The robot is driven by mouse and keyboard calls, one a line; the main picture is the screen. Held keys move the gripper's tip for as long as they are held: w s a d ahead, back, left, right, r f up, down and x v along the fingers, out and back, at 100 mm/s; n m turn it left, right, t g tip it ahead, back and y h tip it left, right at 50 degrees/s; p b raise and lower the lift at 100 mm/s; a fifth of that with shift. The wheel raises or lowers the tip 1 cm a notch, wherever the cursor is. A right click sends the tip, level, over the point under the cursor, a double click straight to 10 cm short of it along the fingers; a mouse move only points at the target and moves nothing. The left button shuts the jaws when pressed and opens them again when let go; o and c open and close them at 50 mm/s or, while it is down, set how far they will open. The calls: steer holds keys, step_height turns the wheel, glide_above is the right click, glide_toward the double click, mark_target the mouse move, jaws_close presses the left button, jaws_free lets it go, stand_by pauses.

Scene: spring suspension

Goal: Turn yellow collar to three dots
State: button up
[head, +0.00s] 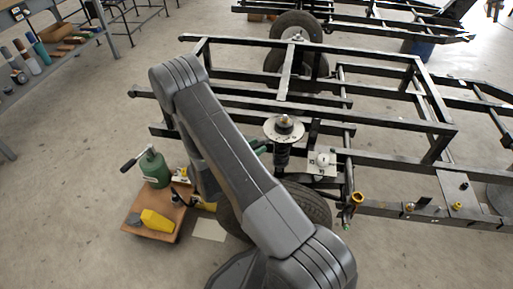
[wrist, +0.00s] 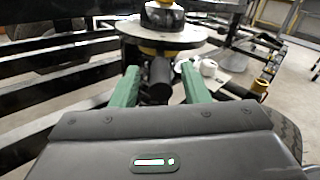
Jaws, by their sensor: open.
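The spring strut (head: 283,152) stands upright by the black frame, with a round grey plate (head: 270,128) near its top. In the wrist view this plate (wrist: 140,30) is just beyond my fingers. A yellow band, which looks like the yellow collar (wrist: 165,51), shows partly under the plate. No dots on it can be made out. My gripper (wrist: 160,88) is open, its two green fingers apart and pointing toward the strut. A dark cylinder (wrist: 160,75) shows between the fingertips; I cannot tell whether they touch it. In the head view my arm mostly hides the gripper.
Black frame rails (head: 385,157) surround the strut, and a tyre (head: 305,203) lies below it. A white round item (head: 323,159) sits on a plate to its right, and a yellow cup (head: 357,198) farther right. A wooden board (head: 137,233) with a green can (head: 153,168) is at left.

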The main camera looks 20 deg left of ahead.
steer(key=shift+w+d, duration=0.25)
steer(key=shift+w, duration=0.15)
jaws_close()
steer(key=shift+d, duration=0.2)
